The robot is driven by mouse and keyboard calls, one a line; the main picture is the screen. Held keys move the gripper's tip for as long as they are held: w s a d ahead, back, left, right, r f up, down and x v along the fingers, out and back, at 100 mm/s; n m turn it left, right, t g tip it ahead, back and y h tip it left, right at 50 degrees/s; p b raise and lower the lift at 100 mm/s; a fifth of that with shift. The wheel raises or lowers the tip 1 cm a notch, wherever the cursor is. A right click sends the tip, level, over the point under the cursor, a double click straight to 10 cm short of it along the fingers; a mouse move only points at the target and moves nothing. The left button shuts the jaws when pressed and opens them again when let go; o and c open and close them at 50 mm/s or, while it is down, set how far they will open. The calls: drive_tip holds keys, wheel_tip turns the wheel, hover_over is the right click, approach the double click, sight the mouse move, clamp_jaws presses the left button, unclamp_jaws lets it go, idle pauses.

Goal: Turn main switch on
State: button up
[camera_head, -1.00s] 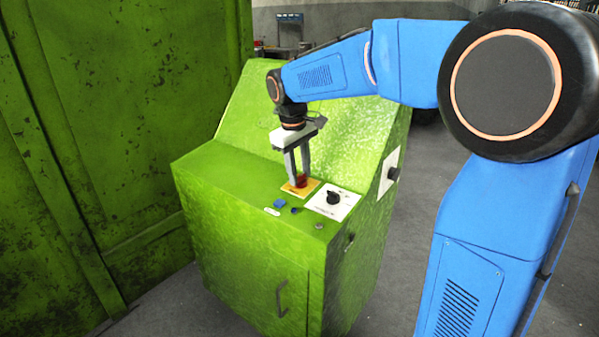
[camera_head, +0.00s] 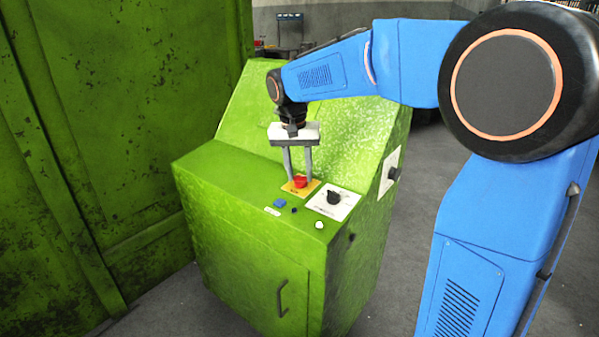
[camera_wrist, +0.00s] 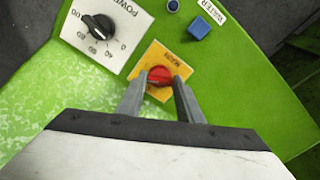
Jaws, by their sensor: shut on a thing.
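The main switch is a red rotary knob (camera_head: 300,182) on a yellow plate (camera_head: 288,187), on top of the green control cabinet. The wrist view shows the red knob (camera_wrist: 160,75) on its yellow plate (camera_wrist: 153,56), with lettering that seems to read MAIN. My gripper (camera_head: 299,180) points down over the cabinet, and its two fingers are closed on the knob from either side. In the wrist view my gripper (camera_wrist: 160,85) has one finger on each side of the knob.
A white plate with a black POWER dial (camera_wrist: 97,27) lies beside the switch. A blue button (camera_head: 280,203), a small dark button (camera_head: 294,210) and a whitish round lamp or button (camera_head: 319,225) are close by. Another black knob (camera_head: 394,174) is on the cabinet's right side.

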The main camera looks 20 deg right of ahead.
drive_tip(key=m, duration=0.5)
drive_tip(key=shift+m, duration=0.3)
idle(0.5)
drive_tip(key=o, duration=1.1)
drive_tip(key=shift+r, duration=0.1)
drive_tip(key=r, duration=0.5)
drive_tip(key=s+a+r, duration=0.1)
drive_tip(key=r, duration=0.5)
drive_tip(key=a+r, duration=0.1)
drive_tip(key=r, duration=0.5)
drive_tip(key=shift+s+a, duration=0.15)
drive_tip(key=shift+s, duration=0.15)
